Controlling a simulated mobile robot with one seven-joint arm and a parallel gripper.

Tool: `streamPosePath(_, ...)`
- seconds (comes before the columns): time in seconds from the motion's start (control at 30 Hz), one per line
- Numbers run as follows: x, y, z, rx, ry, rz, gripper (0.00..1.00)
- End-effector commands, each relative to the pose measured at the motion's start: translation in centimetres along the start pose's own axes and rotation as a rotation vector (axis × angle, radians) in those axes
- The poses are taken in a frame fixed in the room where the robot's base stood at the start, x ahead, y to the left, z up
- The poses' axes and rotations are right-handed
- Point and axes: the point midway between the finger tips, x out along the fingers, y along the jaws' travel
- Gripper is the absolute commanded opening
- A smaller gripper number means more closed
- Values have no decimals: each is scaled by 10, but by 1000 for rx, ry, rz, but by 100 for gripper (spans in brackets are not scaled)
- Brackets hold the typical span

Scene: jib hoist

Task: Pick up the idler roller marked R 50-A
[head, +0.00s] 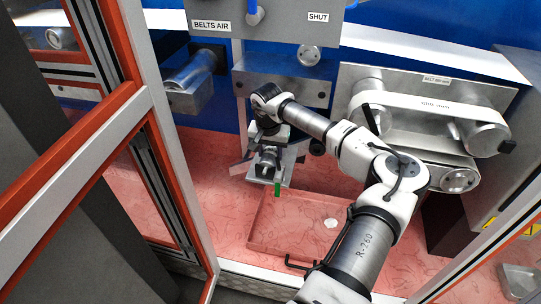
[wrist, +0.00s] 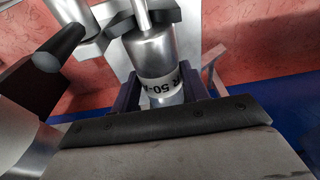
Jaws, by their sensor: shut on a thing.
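The idler roller (wrist: 152,52) is a bright metal cylinder with a white band, on which "R 50-" can be read upside down in the wrist view. A thinner shaft sticks out of its far end. My gripper (wrist: 161,92) has its dark blue fingers on both sides of the banded end and is shut on it. In the head view the roller (head: 268,158) shows small below my wrist, over a grey metal holder (head: 260,177) with a green tab. A dark bracket stands by the shaft; I cannot tell if the roller still rests in it.
A belt unit with rollers (head: 430,112) stands to the right of my arm. A grey panel labelled "BELTS AIR" and "SHUT" (head: 270,20) is above. An orange-and-grey door frame (head: 90,150) is at left. A shallow red tray (head: 262,235) lies in front, mostly empty.

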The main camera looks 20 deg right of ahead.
Motion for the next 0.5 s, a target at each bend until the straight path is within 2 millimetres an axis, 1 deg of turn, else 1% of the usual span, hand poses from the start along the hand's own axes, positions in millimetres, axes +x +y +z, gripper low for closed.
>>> streamPosePath(0.03, 0, 0, 0, -1, 0, 0, 19)
streamPosePath(0.1, -1, 0, 0, -1, 1, -1, 12)
streamPosePath(0.33, -3, 0, -1, -1, 2, -1, 12)
streamPosePath(0.43, -11, 0, -3, -1, 4, 1, 12)
streamPosePath(0.5, -22, 0, -4, -1, 5, 0, 12)
